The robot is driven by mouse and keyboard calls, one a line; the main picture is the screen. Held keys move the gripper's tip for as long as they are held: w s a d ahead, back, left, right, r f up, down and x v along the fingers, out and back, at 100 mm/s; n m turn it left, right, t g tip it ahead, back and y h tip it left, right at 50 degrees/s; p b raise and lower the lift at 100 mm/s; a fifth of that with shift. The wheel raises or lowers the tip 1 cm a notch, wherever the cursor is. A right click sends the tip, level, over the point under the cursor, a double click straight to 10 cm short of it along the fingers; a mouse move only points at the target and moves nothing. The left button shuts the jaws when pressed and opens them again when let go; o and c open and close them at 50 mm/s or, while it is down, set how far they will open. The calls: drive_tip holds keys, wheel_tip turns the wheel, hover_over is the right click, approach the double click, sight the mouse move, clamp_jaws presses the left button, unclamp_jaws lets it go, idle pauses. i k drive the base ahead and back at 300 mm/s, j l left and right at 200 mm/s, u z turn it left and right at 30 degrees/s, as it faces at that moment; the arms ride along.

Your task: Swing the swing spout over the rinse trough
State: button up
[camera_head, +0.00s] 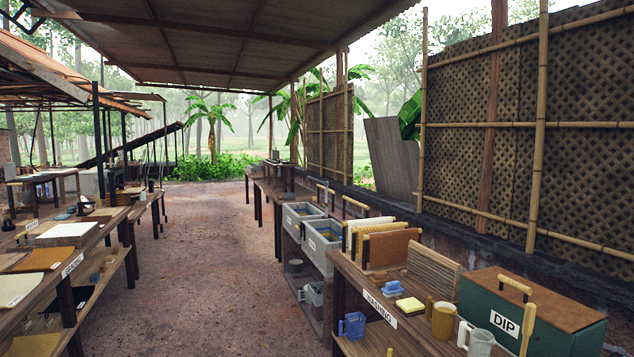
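Two grey troughs stand on a low stand right of the aisle: a nearer one (321,258) and a farther one (291,226). Each has a small white label on its front, too small to read, so I cannot tell which is the rinse trough. Yellow and blue patches show inside them. My gripper is not in view.
Work tables (100,237) line the left side. The dirt aisle (205,265) between is clear. Woven panels (585,130) stand behind the right tables.

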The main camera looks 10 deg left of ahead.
sight(326, 184)
drive_tip(key=i+j+u, duration=0.25)
drive_tip(key=i, duration=0.2)
drive_tip(key=i+j+u, duration=0.15)
drive_tip(key=i+u, duration=0.15)
drive_tip(key=i, duration=0.2)
drive_tip(key=i+u, duration=0.25)
drive_tip(key=i, duration=1.7)
drive_tip(key=i+j+u, duration=0.15)
drive_tip(key=i, duration=1.35)
drive_tip(key=i+l, duration=0.15)
drive_tip(key=i, duration=1.3)
drive_tip(key=i+j+z, duration=0.1)
drive_tip(key=i, duration=1.35)
drive_tip(key=i+z, duration=0.15)
drive_tip(key=i, duration=0.5)
drive_tip(key=i+j+z, duration=0.15)
drive_tip(key=i, duration=0.55)
drive_tip(key=i+z, duration=0.25)
drive_tip(key=z, duration=0.25)
drive_tip(key=i+z, duration=0.2)
drive_tip(key=z, duration=0.25)
drive_tip(key=i+j+z, duration=0.1)
drive_tip(key=i+z, duration=0.15)
drive_tip(key=z, duration=0.25)
